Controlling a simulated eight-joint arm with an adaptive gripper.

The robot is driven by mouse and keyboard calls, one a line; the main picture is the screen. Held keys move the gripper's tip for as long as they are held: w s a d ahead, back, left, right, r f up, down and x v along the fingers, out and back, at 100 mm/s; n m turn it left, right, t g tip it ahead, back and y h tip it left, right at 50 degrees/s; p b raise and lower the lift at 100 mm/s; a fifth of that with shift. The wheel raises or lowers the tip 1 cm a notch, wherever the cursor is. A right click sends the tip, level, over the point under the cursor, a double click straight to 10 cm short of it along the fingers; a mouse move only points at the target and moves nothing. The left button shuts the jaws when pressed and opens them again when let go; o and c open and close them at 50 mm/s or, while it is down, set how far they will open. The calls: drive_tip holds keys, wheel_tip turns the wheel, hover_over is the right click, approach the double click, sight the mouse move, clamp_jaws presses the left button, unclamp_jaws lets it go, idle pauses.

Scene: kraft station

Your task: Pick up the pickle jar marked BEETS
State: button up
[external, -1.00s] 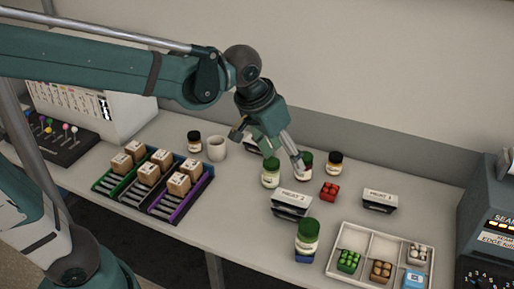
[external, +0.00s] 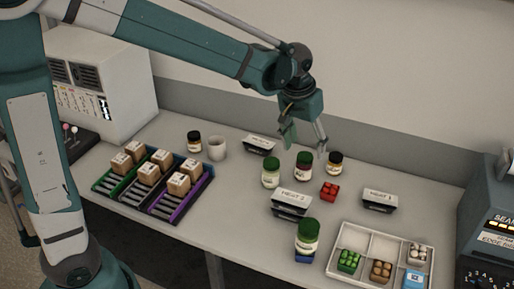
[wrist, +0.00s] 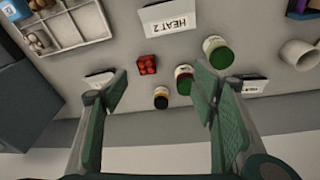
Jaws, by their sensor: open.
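Three green-lidded jars stand on the table in the external view: one at left (external: 270,174), one in the middle (external: 303,168) and one nearer the front (external: 307,240). Two dark-lidded jars stand at the back left (external: 194,141) and back right (external: 335,164). No jar label is legible, so I cannot tell which says BEETS. My gripper (external: 306,150) is open and empty above the back of the table, near the middle jar. The wrist view shows two green-lidded jars (wrist: 217,52) (wrist: 184,79) and a dark-lidded jar (wrist: 161,98) by the open fingers (wrist: 160,78).
A red block (external: 329,191) lies near the middle jar. HEAT 2 (external: 292,199) and HEAT 1 (external: 379,198) signs flank it. A white divided tray (external: 340,237) is at front right. A mug (external: 217,149) and a rack with boxes (external: 205,190) are at left.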

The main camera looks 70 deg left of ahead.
sight(304, 156)
drive_tip(key=w+a+f+n, duration=0.1)
drive_tip(key=w+a+f, duration=0.1)
drive_tip(key=a+f, duration=0.2)
drive_tip(key=w+a+f+n+g, duration=0.1)
drive_tip(key=w+a+f, duration=0.2)
drive_tip(key=a+f, duration=0.2)
drive_tip(key=w+a+f+n+g, duration=0.1)
drive_tip(key=w+a+f, duration=0.2)
drive_tip(key=f, duration=0.4)
drive_tip(key=shift+w+a+h+b, duration=0.1)
drive_tip(key=shift+a+h+b, duration=0.25)
drive_tip(key=shift+a, duration=0.35)
drive_tip(key=shift+w+a+f, duration=0.1)
drive_tip(key=shift+a+f, duration=0.3)
drive_tip(key=shift+f, duration=0.15)
drive_tip(key=shift+f, duration=1.3)
drive_tip(key=shift+f, duration=0.15)
drive_tip(key=shift+w+d+f, duration=0.15)
drive_tip(key=shift+f, duration=2.3)
